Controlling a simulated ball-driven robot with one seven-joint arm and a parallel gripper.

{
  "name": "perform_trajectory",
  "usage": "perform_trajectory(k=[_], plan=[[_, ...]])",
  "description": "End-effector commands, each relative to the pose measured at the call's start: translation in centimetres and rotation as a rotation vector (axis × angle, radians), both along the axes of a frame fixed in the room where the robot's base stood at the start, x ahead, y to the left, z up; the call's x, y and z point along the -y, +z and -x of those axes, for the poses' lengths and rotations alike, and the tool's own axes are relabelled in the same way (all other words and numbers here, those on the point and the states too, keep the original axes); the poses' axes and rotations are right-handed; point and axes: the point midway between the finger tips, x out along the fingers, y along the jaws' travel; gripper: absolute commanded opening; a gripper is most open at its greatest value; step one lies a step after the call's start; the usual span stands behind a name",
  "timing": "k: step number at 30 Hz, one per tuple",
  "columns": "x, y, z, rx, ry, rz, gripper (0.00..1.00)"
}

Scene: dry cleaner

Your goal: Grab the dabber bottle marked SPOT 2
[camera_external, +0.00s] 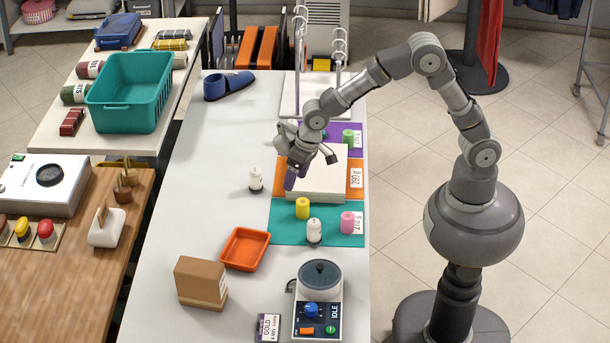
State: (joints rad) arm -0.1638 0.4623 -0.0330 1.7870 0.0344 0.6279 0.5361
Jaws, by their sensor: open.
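Two small white bottles with dark bases look like dabber bottles. One white bottle (255,179) stands upright on the pale table, left of the orange mat. The other white bottle (314,231) stands on the teal mat, between a yellow spool and a pink spool. Their markings are too small to read, so I cannot tell which is SPOT 2. My gripper (309,168) is open above the cream block (323,179), to the right of the first bottle and beyond the second. It touches neither bottle. The arm hides part of the area behind it.
An orange tray (245,262), a brown box (201,283) and a grey device with a round lid (318,302) occupy the near table. A white rack (288,98) with hooks stands behind the gripper. The table's left strip is mostly clear.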

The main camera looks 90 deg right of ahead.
Motion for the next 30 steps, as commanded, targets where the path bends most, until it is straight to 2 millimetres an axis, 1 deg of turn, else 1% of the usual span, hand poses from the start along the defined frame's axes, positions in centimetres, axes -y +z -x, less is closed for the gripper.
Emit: perform_trajectory(k=[1, 3, 6, 10, 17, 21, 24, 30], plan=[[-0.4, -4.0, 1.5, -0.092, -0.028, 0.005, 0.74], [-0.7, -7.8, 3.3, -0.180, -0.067, 0.014, 0.74], [-0.8, -10.9, 5.0, -0.249, -0.099, 0.025, 0.74], [-0.8, -13.0, 5.5, -0.270, -0.110, 0.028, 0.74], [-0.7, -15.6, 5.3, -0.266, -0.108, 0.028, 0.74], [-0.6, -18.0, 5.1, -0.266, -0.108, 0.029, 0.74], [-0.6, -19.3, 5.1, -0.266, -0.108, 0.028, 0.74], [-0.6, -19.3, 5.1, -0.263, -0.107, 0.027, 0.74]])
